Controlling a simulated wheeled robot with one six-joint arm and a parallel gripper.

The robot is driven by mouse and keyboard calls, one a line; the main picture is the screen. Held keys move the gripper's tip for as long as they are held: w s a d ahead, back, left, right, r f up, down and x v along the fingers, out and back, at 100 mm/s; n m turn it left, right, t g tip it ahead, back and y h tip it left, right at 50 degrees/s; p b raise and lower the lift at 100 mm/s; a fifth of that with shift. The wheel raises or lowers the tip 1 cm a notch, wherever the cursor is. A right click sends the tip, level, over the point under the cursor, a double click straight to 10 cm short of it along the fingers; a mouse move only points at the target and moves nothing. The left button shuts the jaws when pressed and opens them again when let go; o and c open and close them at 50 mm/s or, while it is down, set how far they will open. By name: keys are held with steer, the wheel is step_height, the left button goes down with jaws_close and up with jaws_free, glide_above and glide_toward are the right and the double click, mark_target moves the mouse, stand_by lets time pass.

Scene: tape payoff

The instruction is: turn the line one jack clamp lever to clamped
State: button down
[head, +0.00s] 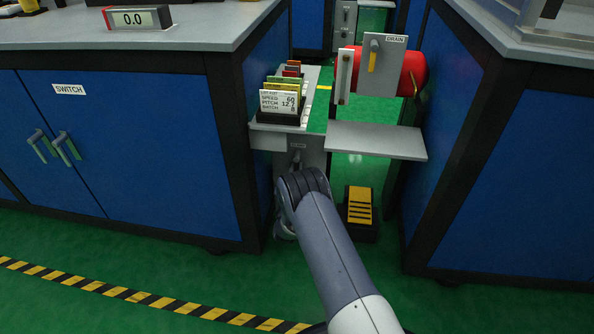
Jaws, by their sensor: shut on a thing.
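A small grey lever (297,158) shows on the front of the grey post below the card shelf, just beyond the end of my arm. It looks like the jack clamp lever, but no label on it is readable. My gripper (295,172) is at the lever and shut on it. My wrist and forearm cover most of the gripper and the lower part of the post, so the fingertips and the lever's exact angle are hard to make out.
Blue cabinets stand close on the left (140,150) and right (510,180). A yellow-topped pedal (360,208) is right of my arm. Front floor is clear.

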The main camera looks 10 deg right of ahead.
steer(key=c, duration=1.4)
jaws_free()
steer(key=p+v, duration=0.3)
steer(key=v, duration=0.8)
steer(key=shift+w, duration=0.2)
steer(key=b+x, duration=0.3)
steer(key=x, duration=0.8)
steer(key=shift+s+d, duration=0.2)
steer(key=shift+a+n, duration=0.1)
steer(key=shift+n, duration=0.3)
steer(key=shift+a, duration=0.1)
